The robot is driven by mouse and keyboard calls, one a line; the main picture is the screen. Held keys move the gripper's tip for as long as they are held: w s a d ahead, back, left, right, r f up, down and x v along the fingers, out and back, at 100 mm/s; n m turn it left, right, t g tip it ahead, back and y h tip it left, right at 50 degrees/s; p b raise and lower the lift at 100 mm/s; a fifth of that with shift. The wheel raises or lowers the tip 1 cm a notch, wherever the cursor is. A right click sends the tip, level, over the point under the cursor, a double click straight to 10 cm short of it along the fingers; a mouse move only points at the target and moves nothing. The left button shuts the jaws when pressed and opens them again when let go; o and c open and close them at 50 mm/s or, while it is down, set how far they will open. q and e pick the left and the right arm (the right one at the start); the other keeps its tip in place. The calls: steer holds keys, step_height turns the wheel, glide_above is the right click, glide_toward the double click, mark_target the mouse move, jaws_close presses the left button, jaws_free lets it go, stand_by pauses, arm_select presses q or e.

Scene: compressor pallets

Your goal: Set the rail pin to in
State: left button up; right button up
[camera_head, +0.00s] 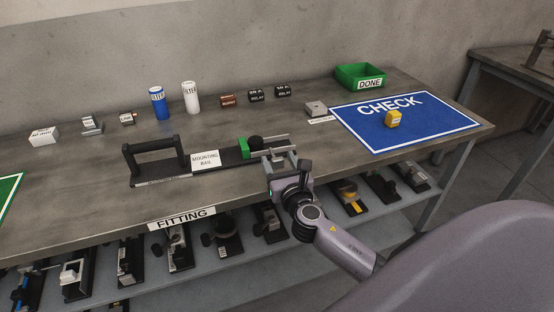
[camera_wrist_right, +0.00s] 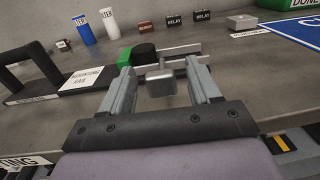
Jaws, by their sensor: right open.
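The mounting rail is a long black fixture (camera_head: 230,157) on the bench, with a green block (camera_head: 244,148) and a black round knob (camera_head: 255,142) near its right end. In the right wrist view the green block (camera_wrist_right: 124,58) and knob (camera_wrist_right: 145,52) are just beyond my fingers. A grey metal block (camera_wrist_right: 160,83), apparently the rail pin's grip, sits between my fingertips. My right gripper (camera_head: 281,160) is at the rail's right end; its two fingers (camera_wrist_right: 163,84) are open on either side of this block. Whether they touch it I cannot tell. My left gripper is out of view.
A black handle (camera_head: 155,153) stands at the rail's left end. Filters, relays and small parts line the back. A blue CHECK mat (camera_head: 440,130) holds a yellow part (camera_head: 393,118); a green DONE bin (camera_head: 360,75) is behind it. Several fixtures fill the lower shelf.

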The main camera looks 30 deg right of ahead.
steer(key=shift+x, duration=0.8)
jaws_close()
steer(key=shift+x, duration=1.45)
jaws_free()
steer(key=shift+s, duration=0.1)
